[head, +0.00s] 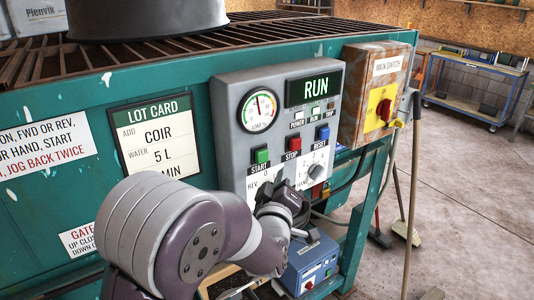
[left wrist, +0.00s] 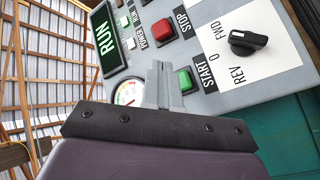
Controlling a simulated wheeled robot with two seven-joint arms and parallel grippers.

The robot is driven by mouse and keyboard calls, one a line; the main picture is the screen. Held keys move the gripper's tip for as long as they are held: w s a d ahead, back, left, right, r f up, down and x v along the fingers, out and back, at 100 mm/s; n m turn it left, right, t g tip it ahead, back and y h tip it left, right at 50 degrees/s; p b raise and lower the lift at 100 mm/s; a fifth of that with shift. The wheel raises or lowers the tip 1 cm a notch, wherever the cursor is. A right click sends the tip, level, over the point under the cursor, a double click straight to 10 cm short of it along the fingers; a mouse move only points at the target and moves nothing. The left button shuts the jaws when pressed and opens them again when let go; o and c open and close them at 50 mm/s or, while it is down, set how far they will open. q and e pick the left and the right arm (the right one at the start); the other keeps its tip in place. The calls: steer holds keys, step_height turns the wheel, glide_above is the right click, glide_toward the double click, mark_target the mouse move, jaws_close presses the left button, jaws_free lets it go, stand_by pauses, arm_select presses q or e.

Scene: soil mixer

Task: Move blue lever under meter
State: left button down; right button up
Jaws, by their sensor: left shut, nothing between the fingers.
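The round meter (head: 259,110), a white dial with a green and red band, is at the panel's upper left; part of it shows in the left wrist view (left wrist: 128,92). Below it is the green START button (head: 261,156), with the red STOP button (head: 293,144) beside it. I see no blue lever; a blue RESET button (head: 323,132) is on the panel. My left gripper (head: 279,190) is in front of the panel's lower part, its fingers (left wrist: 163,85) shut and empty. It hides the REV/FWD knob in the head view; the black knob (left wrist: 248,42) shows in the left wrist view. My right gripper is not in view.
A rusty main switch box (head: 352,105) with a red knob is right of the panel. A blue box (head: 311,262) sits below. A broom handle (head: 411,190) stands to the right. A lot card (head: 156,138) is left of the panel. Open floor lies at right.

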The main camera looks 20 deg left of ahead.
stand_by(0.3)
arm_select(q)
steer(key=s+d+f+m+g+h+b, duration=0.15)
steer(key=s+f+m+g, duration=0.35)
steer(key=f, duration=0.5)
steer(key=s+d+f+m+g+h, duration=0.1)
steer(key=s+f+m+g+h, duration=0.1)
steer(key=s+f+m+g, duration=0.5)
steer(key=s+a+f+g+b, duration=0.1)
steer(key=s+a+f+g, duration=0.1)
steer(key=s, duration=0.4)
steer(key=s+a+f+g+y+b, duration=0.1)
steer(key=s+a+f+g+b, duration=0.1)
steer(key=s+f, duration=0.3)
steer(key=shift+s+a+f+n+g+b, duration=0.35)
steer(key=shift+s+a+g, duration=0.25)
steer(key=shift+a, duration=0.3)
steer(key=shift+a+y, duration=0.1)
steer(key=shift+y, duration=0.15)
